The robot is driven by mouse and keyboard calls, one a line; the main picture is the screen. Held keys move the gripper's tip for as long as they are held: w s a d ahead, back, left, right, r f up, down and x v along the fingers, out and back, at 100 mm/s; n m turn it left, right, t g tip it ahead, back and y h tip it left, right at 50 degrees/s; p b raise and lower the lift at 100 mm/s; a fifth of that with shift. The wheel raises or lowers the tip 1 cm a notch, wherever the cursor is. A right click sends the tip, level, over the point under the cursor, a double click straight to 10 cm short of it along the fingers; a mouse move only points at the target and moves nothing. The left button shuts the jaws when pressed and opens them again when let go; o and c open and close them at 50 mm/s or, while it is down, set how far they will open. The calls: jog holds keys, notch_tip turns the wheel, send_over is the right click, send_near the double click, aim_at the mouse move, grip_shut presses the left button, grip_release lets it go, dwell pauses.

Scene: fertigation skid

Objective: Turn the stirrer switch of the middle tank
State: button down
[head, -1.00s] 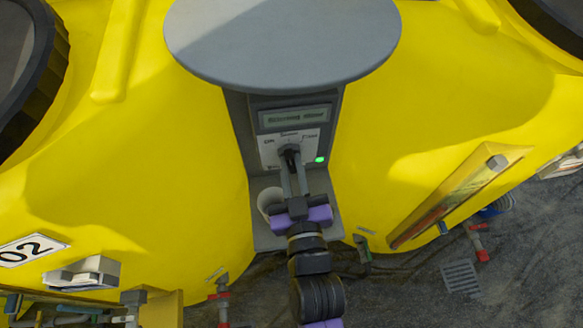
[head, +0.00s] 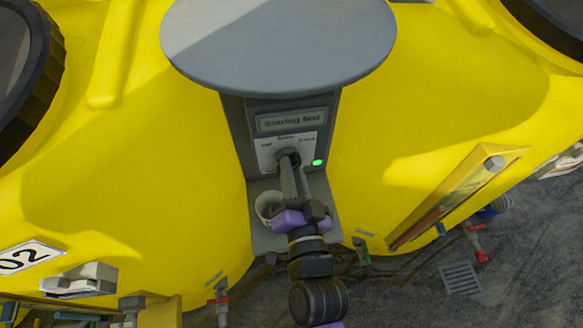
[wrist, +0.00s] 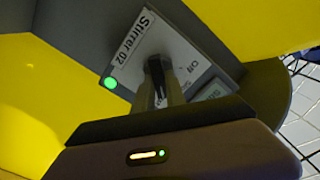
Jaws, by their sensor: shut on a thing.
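The stirrer switch (wrist: 155,75) is a dark knob on a pale label plate (head: 268,154) under a small display (head: 291,121). The wrist view shows "Stirrer 02" on the plate. My gripper (head: 290,160) reaches up to the panel from below and is shut on the knob, its fingers covering much of it. The fingers also show in the wrist view, around the knob. The display shows text that seems to begin with "Stirring". A green lamp (head: 317,162) is lit at the plate's right, and it shows in the wrist view (wrist: 110,83).
A round grey cover (head: 280,40) overhangs the panel. A white cup (head: 268,205) stands on the ledge just left of my gripper. Yellow tank walls (head: 130,170) flank the panel. Pipes with red fittings (head: 480,255) stand low at the right.

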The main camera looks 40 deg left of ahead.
jog(key=shift+f+m, duration=0.1)
jog(key=shift+m, duration=0.5)
jog(key=c, duration=1.4)
grip_release()
jog(key=shift+o, duration=0.2)
jog(key=shift+d, duration=0.1)
jog(key=b+v, duration=0.3)
jog(key=v, duration=0.4)
jog(key=shift+s+d, duration=0.2)
jog(key=shift+s, duration=0.1)
